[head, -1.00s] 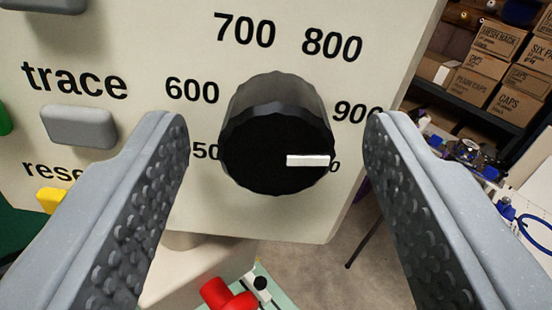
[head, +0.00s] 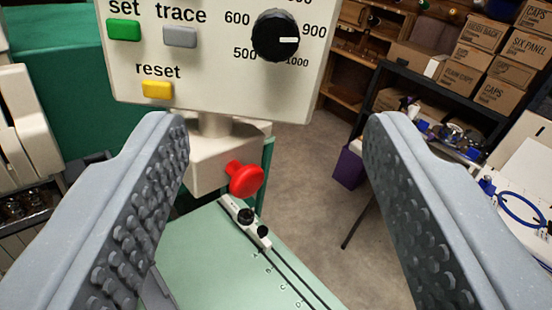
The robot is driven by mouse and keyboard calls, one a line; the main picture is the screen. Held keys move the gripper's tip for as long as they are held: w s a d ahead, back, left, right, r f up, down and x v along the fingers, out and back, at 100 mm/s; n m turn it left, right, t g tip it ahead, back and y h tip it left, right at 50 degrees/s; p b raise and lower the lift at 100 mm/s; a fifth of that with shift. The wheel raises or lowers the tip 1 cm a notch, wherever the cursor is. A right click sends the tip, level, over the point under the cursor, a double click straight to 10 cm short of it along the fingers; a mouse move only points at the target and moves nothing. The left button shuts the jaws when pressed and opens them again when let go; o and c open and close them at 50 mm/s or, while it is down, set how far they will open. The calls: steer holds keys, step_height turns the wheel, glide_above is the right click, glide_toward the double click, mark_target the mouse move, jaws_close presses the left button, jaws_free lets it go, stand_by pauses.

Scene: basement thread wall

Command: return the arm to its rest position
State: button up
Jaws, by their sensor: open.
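My gripper (head: 277,130) is open and empty, its two studded grey fingers wide apart at the left and right of the head view. Beyond it, at the top, is a pale control panel (head: 215,85). The panel carries a black dial (head: 275,42) with a white pointer mark facing right, between the printed 900 and 1000. My fingers are apart from the dial and the panel, and nothing is between them.
The panel also has green set (head: 124,30), grey trace (head: 180,37) and yellow reset (head: 157,90) buttons. A red knob (head: 245,179) sits below, above a pale green table (head: 215,255). Shelves with cardboard boxes (head: 470,70) stand right. Open floor (head: 310,165) lies between.

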steer(key=shift+s, duration=0.3)
steer(key=s+a+r+m+g+h+b, duration=0.25)
steer(key=r+b, duration=0.35)
steer(key=r, duration=0.8)
steer(key=s+a+r+y+b, duration=0.1)
steer(key=s+a+r+b, duration=0.2)
steer(key=s+a+r, duration=0.7)
steer(key=s+a, duration=0.3)
steer(key=shift+a, duration=0.25)
steer(key=shift+r+y, duration=0.1)
steer(key=shift+y, duration=0.15)
steer(key=shift+c, duration=0.3)
